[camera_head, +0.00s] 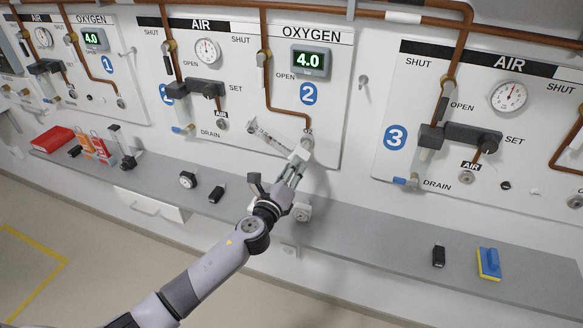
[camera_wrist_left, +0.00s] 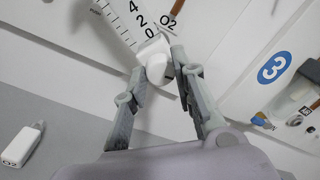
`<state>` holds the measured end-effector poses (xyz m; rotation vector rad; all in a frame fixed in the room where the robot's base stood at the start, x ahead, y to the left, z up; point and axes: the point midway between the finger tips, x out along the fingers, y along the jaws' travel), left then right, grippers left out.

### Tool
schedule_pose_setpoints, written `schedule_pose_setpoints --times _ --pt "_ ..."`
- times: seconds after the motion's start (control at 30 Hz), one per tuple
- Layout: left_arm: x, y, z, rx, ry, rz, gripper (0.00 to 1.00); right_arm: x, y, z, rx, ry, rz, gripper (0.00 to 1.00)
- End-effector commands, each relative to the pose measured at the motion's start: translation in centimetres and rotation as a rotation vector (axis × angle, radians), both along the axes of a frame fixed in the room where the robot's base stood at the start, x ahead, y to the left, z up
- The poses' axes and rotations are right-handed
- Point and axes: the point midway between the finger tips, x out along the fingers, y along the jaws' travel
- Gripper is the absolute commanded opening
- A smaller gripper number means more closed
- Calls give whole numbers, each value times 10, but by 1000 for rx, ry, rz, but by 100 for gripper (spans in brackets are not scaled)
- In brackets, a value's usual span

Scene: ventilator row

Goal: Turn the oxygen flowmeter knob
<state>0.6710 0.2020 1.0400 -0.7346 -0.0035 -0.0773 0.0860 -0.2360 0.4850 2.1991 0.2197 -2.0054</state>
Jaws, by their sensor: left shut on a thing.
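The oxygen flowmeter (camera_head: 268,137) is on the white panel of bay 2, below the OXYGEN display (camera_head: 311,62), which reads 4.0. In the left wrist view its scale (camera_wrist_left: 128,18) shows 4, 2 and 0, with an O2 label beside it. Its white knob (camera_wrist_left: 153,58) sits at the 0 end of the scale. My left gripper (camera_head: 302,150) reaches up to the lower end of the flowmeter. In the left wrist view the left gripper (camera_wrist_left: 162,70) is shut on the knob, a finger on either side. The fingers hide part of the knob. My right gripper is not in view.
A grey shelf (camera_head: 365,240) runs below the panels. It carries a black device (camera_head: 439,254), a blue and yellow block (camera_head: 489,262), and a red book (camera_head: 53,139). Copper pipes (camera_head: 265,80) and AIR valves (camera_head: 205,88) stand out from the panels. The floor in front is clear.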

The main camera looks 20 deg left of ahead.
Motion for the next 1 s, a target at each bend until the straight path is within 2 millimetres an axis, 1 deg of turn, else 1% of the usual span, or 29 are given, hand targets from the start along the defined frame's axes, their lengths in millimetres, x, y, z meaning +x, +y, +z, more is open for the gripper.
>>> schedule_pose_setpoints --times 0.2,0.6,0.63,0.9,1.0 --pt "0 -1 -1 37 1 -1 0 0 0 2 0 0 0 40" --pt "0 -1 -2 42 1 -1 0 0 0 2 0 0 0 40" --pt "0 -1 -2 42 1 -1 26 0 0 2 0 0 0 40" --pt "0 0 -1 41 0 0 44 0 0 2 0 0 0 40" --pt "0 0 -1 41 0 0 45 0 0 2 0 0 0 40"
